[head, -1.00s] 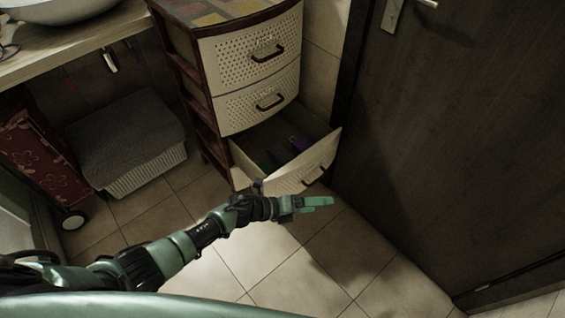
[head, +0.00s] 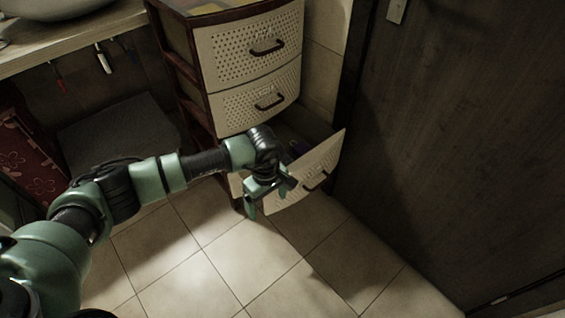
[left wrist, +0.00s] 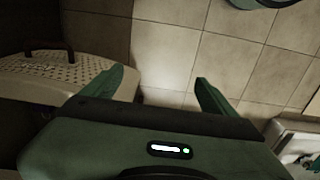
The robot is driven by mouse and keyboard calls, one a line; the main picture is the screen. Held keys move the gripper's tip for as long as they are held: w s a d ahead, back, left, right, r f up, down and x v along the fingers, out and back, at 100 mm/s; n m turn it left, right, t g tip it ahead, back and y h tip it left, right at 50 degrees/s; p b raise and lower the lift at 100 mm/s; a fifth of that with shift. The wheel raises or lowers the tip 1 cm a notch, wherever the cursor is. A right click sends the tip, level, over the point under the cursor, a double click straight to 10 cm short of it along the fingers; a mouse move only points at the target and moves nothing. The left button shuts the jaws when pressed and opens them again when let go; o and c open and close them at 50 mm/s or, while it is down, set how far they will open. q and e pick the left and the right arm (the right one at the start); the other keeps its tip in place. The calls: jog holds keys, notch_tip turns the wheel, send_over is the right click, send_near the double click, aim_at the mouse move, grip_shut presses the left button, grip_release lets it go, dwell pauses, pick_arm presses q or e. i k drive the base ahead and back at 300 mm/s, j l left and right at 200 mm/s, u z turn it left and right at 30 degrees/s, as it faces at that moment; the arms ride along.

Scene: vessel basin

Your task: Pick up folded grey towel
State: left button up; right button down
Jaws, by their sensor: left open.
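I cannot clearly make out a folded grey towel. My left gripper (head: 268,200) is open and empty, pointing down in front of the drawer's left part. In the left wrist view, its spread fingers (left wrist: 160,78) have only floor tiles between them, and the perforated drawer front (left wrist: 60,72) with its handle is at the left. My right gripper is not seen.
A basket with a grey top (head: 118,128) stands at the left, partly behind my arm. The drawer unit's upper drawers (head: 250,50) are shut. A dark door (head: 450,130) is close on the right. The tiled floor (head: 240,265) in front is clear.

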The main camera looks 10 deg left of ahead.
aim_at(286, 160)
jog(key=i, duration=1)
